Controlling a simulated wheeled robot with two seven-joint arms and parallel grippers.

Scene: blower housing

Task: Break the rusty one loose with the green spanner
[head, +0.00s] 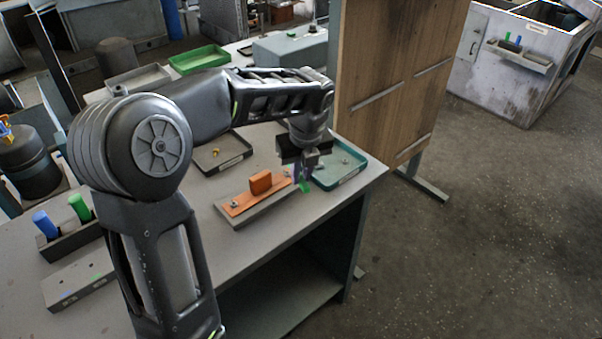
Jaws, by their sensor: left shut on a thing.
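My left gripper (309,170) points down over the right end of the orange plate on the bench. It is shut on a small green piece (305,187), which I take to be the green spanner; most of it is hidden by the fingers. The orange plate (240,208) lies on a grey block and carries an orange block (261,182) and small bolts. Which bolt is rusty is too small to tell, and the plate's right end is partly hidden by the gripper. My right gripper is not in view.
A teal tray (352,178) with small parts stands right of the plate, and a dark tray (208,164) behind it. A rack (62,245) with blue and green handles and a grey block (75,288) lie at left. A wooden panel (395,90) rises behind the bench.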

